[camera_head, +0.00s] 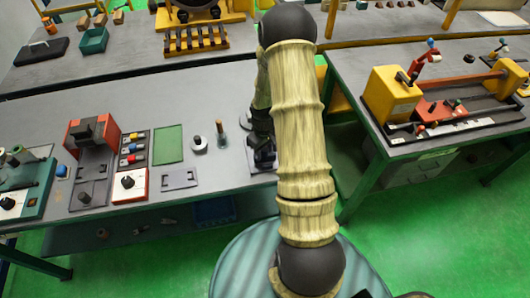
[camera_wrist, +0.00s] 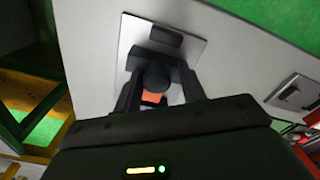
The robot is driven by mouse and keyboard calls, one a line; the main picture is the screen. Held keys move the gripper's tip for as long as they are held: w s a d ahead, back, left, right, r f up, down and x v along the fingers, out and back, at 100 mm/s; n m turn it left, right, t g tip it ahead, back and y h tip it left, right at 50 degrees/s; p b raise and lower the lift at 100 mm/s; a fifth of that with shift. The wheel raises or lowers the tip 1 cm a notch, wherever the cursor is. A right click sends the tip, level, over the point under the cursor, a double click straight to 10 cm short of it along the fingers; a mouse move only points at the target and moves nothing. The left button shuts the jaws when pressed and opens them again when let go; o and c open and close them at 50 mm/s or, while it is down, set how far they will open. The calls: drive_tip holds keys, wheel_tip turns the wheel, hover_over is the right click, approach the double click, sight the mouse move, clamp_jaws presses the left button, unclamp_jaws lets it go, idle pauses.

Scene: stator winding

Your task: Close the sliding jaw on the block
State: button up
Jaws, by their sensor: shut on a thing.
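A light grey plate (camera_wrist: 128,42) lies on the table near its edge in the wrist view. On it are a dark flat block-like piece (camera_wrist: 166,36) and a dark jaw-like part with a round knob (camera_wrist: 155,77). A small orange piece (camera_wrist: 151,97) shows just below the knob. My gripper (camera_wrist: 160,72) is shut on the dark knobbed part, one finger on each side. The exact contact and any gap between jaw and block are hard to see. In the head view my gripper (camera_head: 263,152) is low over the table's right end, and my arm hides part of the fixture.
A similar grey plate (camera_head: 180,179), a round dial (camera_head: 199,143), an upright wooden-handled tool (camera_head: 220,132) and a green mat (camera_head: 168,145) lie to the left. A red-and-black device (camera_head: 93,135) stands farther left. A second table with a yellow machine (camera_head: 393,95) stands right, across a gap.

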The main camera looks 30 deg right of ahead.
drive_tip(key=shift+s+d+f, duration=0.15)
drive_tip(key=shift+s+f, duration=0.1)
drive_tip(key=shift+f, duration=0.1)
drive_tip(key=shift+w+d, duration=0.2)
drive_tip(key=shift+w, duration=0.3)
drive_tip(key=shift+w+d, duration=0.15)
drive_tip(key=shift+w, duration=0.35)
drive_tip(key=shift+c, duration=0.2)
drive_tip(key=o, duration=0.5)
drive_tip(key=shift+w, duration=0.1)
drive_tip(key=shift+d, duration=0.15)
drive_tip(key=shift+w+r+p, duration=0.3)
drive_tip(key=shift+r+p, duration=0.65)
drive_tip(key=shift+p, duration=0.05)
drive_tip(key=shift+r+p, duration=1.5)
drive_tip(key=shift+r, duration=0.7)
drive_tip(key=shift+a, duration=0.2)
